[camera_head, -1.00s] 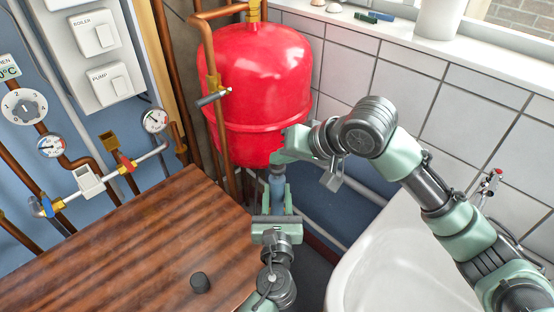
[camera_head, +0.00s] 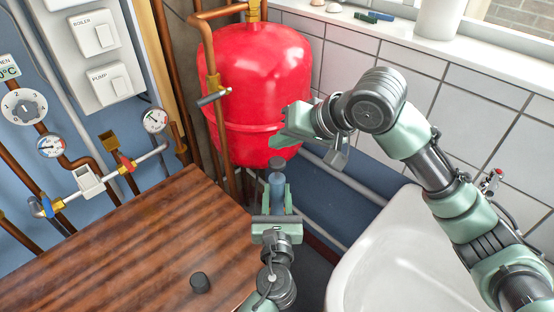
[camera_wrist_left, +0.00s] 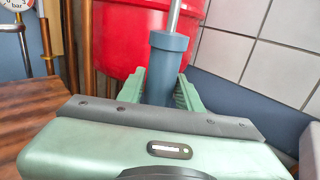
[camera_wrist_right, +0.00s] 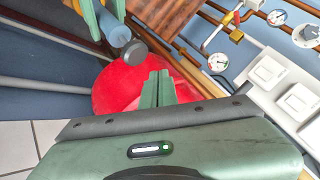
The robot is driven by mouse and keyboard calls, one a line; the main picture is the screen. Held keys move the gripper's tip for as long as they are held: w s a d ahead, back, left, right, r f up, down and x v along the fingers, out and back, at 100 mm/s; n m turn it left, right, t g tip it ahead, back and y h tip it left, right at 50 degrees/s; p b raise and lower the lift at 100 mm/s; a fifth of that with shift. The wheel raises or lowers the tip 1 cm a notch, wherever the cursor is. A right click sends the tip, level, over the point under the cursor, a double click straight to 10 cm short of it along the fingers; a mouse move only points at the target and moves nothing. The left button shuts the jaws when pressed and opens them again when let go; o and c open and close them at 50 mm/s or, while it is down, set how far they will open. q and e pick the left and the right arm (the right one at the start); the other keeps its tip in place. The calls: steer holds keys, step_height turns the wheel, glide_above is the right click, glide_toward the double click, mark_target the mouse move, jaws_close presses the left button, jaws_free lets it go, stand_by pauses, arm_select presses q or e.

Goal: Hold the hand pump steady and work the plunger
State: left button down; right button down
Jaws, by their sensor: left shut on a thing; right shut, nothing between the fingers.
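The hand pump (camera_head: 277,190) stands upright in front of the red tank, with a blue-grey barrel. My left gripper (camera_head: 276,208) is shut around the barrel, one finger on each side; the barrel also shows in the left wrist view (camera_wrist_left: 165,70). A silver plunger rod (camera_wrist_left: 175,15) rises from the barrel there and leaves the frame at the top. The dark round plunger knob (camera_head: 277,162) sits above the barrel; it also shows in the right wrist view (camera_wrist_right: 134,52). My right gripper (camera_head: 279,140) is shut and empty, above the knob and apart from it.
The red tank (camera_head: 258,85) is close behind the pump. A white basin (camera_head: 390,265) is at the right. Pipes and gauges (camera_head: 155,120) line the left wall.

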mark_target(281, 163)
steer(key=shift+r, duration=1.55)
arm_select(q)
steer(key=c, duration=0.9)
jaws_free()
